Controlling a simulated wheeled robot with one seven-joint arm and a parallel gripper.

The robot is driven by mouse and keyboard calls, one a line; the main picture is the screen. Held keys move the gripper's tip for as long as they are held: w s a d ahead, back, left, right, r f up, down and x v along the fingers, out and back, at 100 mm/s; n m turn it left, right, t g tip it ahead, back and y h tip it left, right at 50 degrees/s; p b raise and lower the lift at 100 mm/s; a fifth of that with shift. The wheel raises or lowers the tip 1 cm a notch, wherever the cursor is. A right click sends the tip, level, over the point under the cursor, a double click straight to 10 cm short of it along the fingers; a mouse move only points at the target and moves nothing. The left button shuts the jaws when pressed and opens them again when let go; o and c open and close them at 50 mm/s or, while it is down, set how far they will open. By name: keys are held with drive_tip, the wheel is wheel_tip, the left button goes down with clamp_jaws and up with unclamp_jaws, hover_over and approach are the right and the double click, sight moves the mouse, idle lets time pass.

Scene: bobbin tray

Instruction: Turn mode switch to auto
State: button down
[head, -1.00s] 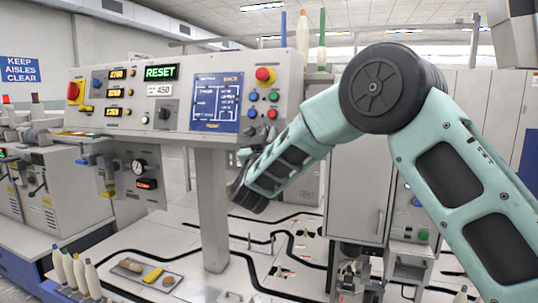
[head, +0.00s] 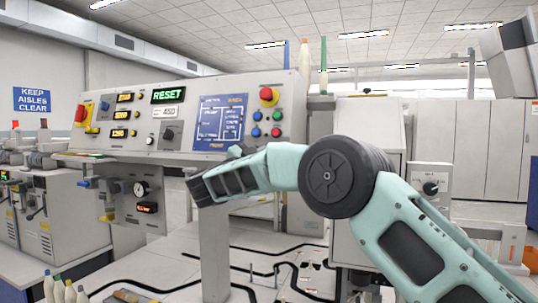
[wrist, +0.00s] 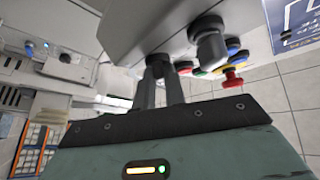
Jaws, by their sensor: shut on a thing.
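The grey control panel (head: 140,138) spans the left and middle of the head view. In the wrist view, my gripper (wrist: 160,76) has its two dark fingers close together at the panel face, shut on a small dark knob (wrist: 157,61), mostly hidden between the tips. This looks like the mode switch, but its pointer and labels cannot be read. A larger black-capped knob (wrist: 208,38) stands beside the fingers. In the head view my arm reaches below the panel's blue screen (head: 219,122); its links hide the fingertips there.
A black dial (head: 169,133) is left of the screen. A box with a black knob (head: 431,187) stands at right. White bobbins (head: 60,291) stand low left.

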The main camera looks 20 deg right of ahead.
drive_tip(key=shift+m+g, duration=0.6)
drive_tip(key=shift+m, duration=0.2)
drive_tip(key=c, duration=1.5)
unclamp_jaws()
drive_tip(key=shift+o, duration=0.2)
drive_tip(key=shift+a, duration=0.15)
drive_tip(key=p+v, duration=0.1)
drive_tip(key=v, duration=1.6)
drive_tip(key=shift+a, duration=0.15)
drive_tip(key=shift+w+r, duration=0.1)
drive_tip(key=shift+r, duration=0.05)
